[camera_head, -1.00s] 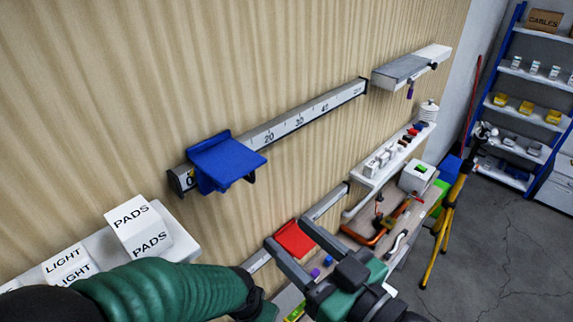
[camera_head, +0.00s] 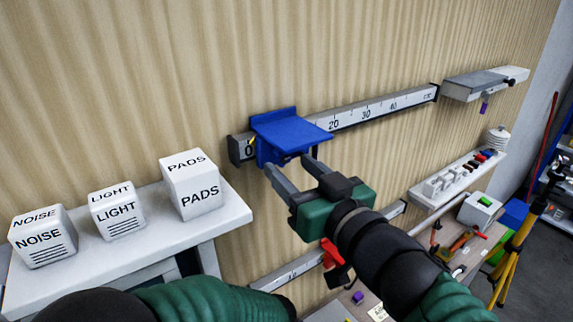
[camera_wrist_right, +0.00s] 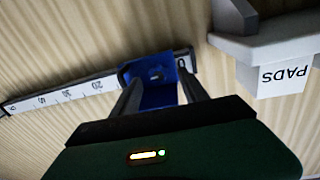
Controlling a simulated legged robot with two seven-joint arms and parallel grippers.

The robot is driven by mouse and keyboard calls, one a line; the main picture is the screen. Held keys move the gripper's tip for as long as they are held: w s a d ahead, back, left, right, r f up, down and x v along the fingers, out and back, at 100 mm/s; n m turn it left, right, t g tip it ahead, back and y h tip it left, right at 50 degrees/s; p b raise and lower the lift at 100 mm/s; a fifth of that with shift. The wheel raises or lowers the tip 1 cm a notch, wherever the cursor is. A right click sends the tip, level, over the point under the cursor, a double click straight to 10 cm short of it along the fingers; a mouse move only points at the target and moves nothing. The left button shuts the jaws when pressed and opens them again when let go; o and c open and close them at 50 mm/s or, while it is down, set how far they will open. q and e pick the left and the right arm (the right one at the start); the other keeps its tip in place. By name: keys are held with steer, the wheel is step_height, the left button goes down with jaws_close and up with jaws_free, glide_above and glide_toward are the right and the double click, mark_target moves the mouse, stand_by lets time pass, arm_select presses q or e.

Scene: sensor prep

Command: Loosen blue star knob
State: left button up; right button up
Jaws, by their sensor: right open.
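A blue carriage (camera_head: 290,132) with a flat top plate sits near the 0 end of the upper scale rail (camera_head: 375,107) on the wall. My right gripper (camera_head: 291,164) is open just below and in front of the carriage, with its fingertips close under the plate. In the right wrist view the blue carriage (camera_wrist_right: 156,94) appears between and beyond the open fingers (camera_wrist_right: 158,84). I cannot make out the star knob's shape; the plate and fingers hide much of the underside. My left forearm crosses the bottom left of the head view, its gripper out of frame.
A white shelf (camera_head: 130,238) at left holds NOISE, LIGHT and PADS boxes (camera_head: 192,185). A lower rail (camera_head: 285,276) with a red part (camera_head: 331,253) runs below my right gripper. A small shelf (camera_head: 462,178) and a yellow tripod (camera_head: 512,262) stand at right.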

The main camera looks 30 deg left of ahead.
mark_target(285, 161)
steer(key=x, duration=0.2)
steer(key=shift+a, duration=0.25)
steer(key=shift+w+a+f, duration=0.1)
steer(key=shift+w, duration=0.3)
steer(key=shift+d, duration=0.25)
steer(key=c, duration=0.3)
steer(key=shift+s, duration=0.2)
jaws_close()
